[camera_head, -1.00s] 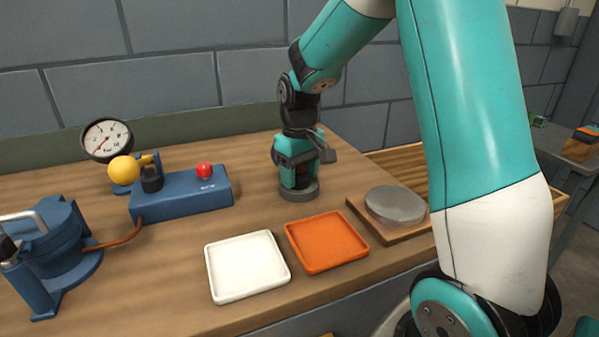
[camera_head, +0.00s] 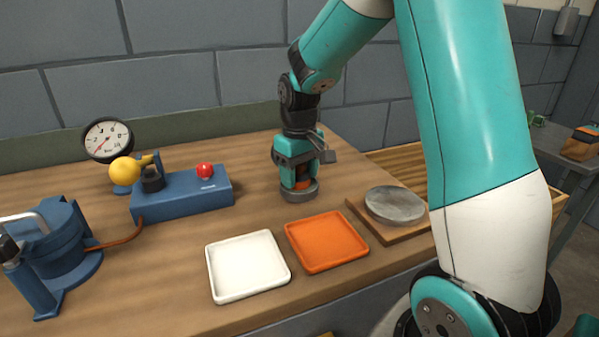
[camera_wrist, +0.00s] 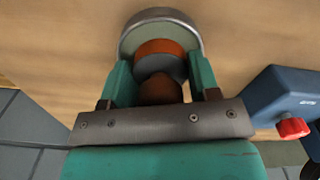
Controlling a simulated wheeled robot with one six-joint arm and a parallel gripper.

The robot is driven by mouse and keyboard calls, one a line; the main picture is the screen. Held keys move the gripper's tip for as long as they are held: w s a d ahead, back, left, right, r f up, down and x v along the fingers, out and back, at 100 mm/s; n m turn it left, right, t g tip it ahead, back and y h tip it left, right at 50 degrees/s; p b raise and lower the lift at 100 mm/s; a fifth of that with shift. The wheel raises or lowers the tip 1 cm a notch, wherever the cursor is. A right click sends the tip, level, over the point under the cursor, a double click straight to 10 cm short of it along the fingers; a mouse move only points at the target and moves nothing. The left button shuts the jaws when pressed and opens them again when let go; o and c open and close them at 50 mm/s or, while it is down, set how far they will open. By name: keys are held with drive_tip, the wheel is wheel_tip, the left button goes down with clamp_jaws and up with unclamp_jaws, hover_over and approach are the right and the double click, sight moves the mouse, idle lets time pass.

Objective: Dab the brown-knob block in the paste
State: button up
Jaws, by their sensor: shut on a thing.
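My gripper (camera_head: 299,178) points down over a round grey metal dish (camera_head: 299,195) on the bench. In the wrist view its teal fingers (camera_wrist: 161,74) are shut on the brown-knob block, with the brown knob (camera_wrist: 160,91) between them. The block stands upright within the dish's rim (camera_wrist: 160,13). Greenish-grey paste (camera_wrist: 130,45) shows around it. The block's underside is hidden, so I cannot tell how deep it sits.
A white tray (camera_head: 247,268) and an orange tray (camera_head: 327,242) lie in front. A grey disc (camera_head: 395,204) on a wooden board is at right. A blue box with a red button (camera_head: 205,171), a gauge (camera_head: 107,140) and a blue clamp-like device (camera_head: 58,250) are at left.

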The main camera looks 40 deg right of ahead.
drive_tip(key=shift+f, duration=0.1)
wheel_tip(320, 180, up, 7)
drive_tip(key=p, duration=0.7)
idle(0.8)
